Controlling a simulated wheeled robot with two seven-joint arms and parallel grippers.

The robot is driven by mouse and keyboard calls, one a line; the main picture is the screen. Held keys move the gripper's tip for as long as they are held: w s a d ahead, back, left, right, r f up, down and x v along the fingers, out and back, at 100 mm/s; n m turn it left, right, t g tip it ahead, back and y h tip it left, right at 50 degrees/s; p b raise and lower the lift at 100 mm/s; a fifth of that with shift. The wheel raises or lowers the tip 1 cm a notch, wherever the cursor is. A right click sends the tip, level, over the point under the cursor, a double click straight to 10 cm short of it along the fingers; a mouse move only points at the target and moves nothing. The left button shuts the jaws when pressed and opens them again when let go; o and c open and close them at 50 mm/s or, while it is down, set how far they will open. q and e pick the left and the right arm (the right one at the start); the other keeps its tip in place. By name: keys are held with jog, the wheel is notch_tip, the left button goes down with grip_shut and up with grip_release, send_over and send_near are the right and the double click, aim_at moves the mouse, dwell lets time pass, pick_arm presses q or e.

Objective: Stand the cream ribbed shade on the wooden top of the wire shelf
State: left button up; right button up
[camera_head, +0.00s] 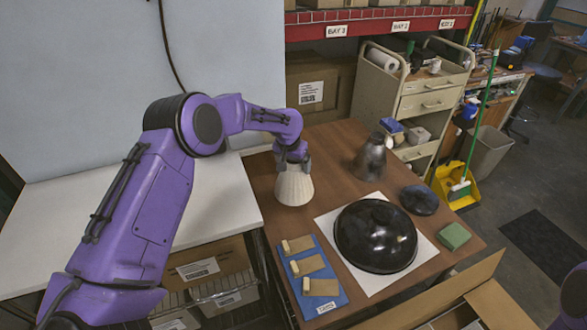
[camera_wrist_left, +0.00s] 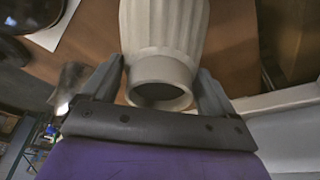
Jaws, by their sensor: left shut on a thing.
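The cream ribbed shade (camera_head: 294,188) is upright, narrow end up, over the back left part of the brown table (camera_head: 330,145). I cannot tell whether its rim touches the table. My left gripper (camera_head: 293,160) is shut on its narrow collar from above. In the left wrist view the two fingers (camera_wrist_left: 161,72) lie on either side of the collar of the shade (camera_wrist_left: 165,25), and its round opening faces the camera. The wire shelf with its pale flat top (camera_head: 225,200) stands left of the table. My right gripper is out of view.
A black dome shade (camera_head: 375,236) lies on a white sheet (camera_head: 423,246). A grey metal shade (camera_head: 371,158), dark disc (camera_head: 419,199), green block (camera_head: 453,236) and blue mat (camera_head: 330,295) with wooden pieces share the table. The pale top is bare, partly hidden by my left arm.

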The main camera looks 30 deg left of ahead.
pick_arm(q)
jog(key=f, duration=0.3)
jog(key=a+f, duration=0.1)
jog(key=shift+w+f+p, duration=0.3)
jog(key=shift+p, duration=0.1)
jog(key=shift+s+d, duration=0.1)
jog(key=shift+s, duration=0.05)
jog(key=o, duration=1.2)
jog(key=shift+o, duration=1)
jog(key=shift+f, duration=0.1)
jog(key=shift+r, duration=0.4)
jog(key=b+v, duration=0.2)
jog(key=v, duration=0.9)
jog(key=shift+s+r, duration=0.2)
jog(key=shift+r, duration=0.1)
